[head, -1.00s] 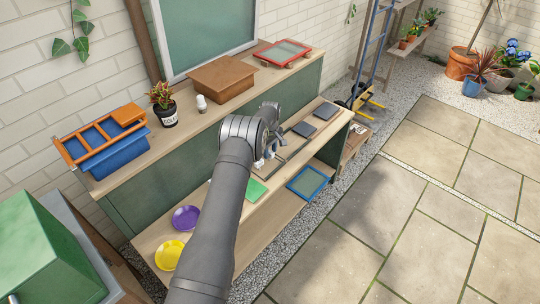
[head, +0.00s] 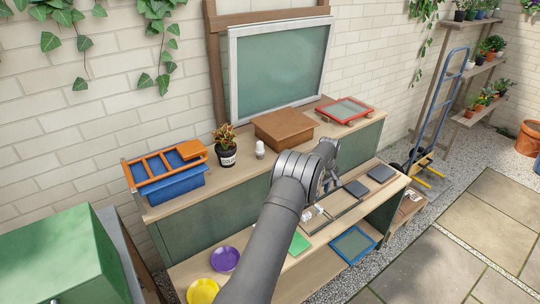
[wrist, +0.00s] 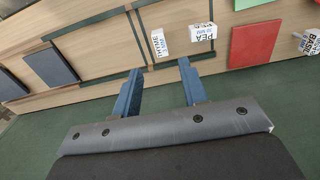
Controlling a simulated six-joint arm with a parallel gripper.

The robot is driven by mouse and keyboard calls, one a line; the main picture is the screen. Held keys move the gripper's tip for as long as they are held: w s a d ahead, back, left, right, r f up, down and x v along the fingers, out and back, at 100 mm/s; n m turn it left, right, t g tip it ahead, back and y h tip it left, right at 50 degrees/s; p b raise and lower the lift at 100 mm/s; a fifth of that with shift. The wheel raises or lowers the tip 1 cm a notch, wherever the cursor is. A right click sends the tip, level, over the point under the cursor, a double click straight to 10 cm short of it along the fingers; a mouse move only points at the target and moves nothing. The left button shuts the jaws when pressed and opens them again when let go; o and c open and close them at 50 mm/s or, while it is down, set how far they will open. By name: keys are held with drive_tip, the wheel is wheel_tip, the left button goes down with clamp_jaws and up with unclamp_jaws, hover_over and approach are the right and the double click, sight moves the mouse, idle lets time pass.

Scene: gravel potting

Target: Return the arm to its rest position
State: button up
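My gripper (head: 328,182) is over the lower shelf of the wooden bench in the head view, partly hidden behind my own wrist. In the wrist view my gripper (wrist: 160,68) has its two blue fingers apart with nothing between them. My arm reaches up from the bottom of the head view and is bent at the wrist.
The upper shelf holds a potted plant (head: 227,156), brown box (head: 284,127) and red-framed sieve (head: 347,110). Paving at right is clear.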

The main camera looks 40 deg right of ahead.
sight(319, 207)
wheel_tip(319, 207, down, 12)
drive_tip(key=shift+r, duration=0.1)
wheel_tip(319, 207, up, 2)
drive_tip(key=shift+r, duration=0.65)
